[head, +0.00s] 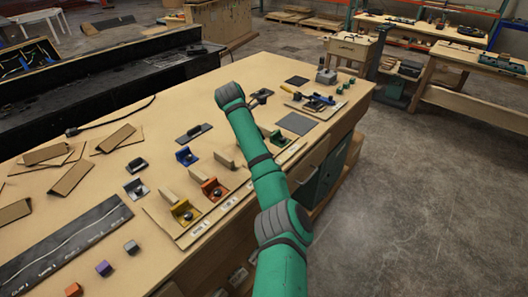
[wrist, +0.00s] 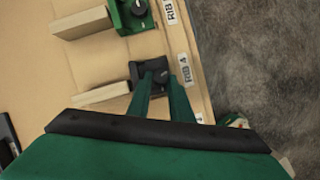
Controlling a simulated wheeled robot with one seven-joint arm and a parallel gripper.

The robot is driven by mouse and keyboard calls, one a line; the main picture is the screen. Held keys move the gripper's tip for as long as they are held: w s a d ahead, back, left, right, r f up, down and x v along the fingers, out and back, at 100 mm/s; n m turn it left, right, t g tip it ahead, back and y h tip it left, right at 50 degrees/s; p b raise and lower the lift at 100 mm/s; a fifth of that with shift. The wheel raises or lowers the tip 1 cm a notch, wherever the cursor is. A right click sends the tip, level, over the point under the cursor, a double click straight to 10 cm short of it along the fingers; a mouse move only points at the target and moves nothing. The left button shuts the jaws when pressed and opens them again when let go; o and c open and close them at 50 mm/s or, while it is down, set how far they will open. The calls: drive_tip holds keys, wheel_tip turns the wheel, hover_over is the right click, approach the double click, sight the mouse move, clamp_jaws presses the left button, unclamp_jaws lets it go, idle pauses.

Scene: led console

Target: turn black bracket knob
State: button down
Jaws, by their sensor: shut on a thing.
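In the wrist view, the black bracket (wrist: 150,68) stands on the wooden strip beside the label "RIB 4". Its dark round knob (wrist: 161,77) sits between the two green fingertips of my gripper (wrist: 162,80). The gripper is shut on the knob, one finger on each side. The fingers and the wrist's edge cover part of the bracket's near side. In the head view, my green arm reaches over the table, and I cannot make out the black bracket or the fingertips behind it.
A green bracket (wrist: 132,14) with a knob lies close above in the wrist view, and wooden blocks (wrist: 103,93) lie to the left. In the head view, yellow (head: 184,212) and orange (head: 213,189) brackets stand along the table (head: 160,110). Open floor lies right.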

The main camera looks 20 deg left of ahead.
drive_tip(key=shift+a+m+h, duration=0.1)
drive_tip(key=shift+m+h, duration=0.2)
drive_tip(key=shift+m, duration=0.6)
drive_tip(key=shift+g, duration=0.3)
drive_tip(key=shift+f, duration=0.1)
drive_tip(key=c, duration=1.8)
unclamp_jaws()
drive_tip(key=shift+c, duration=0.2)
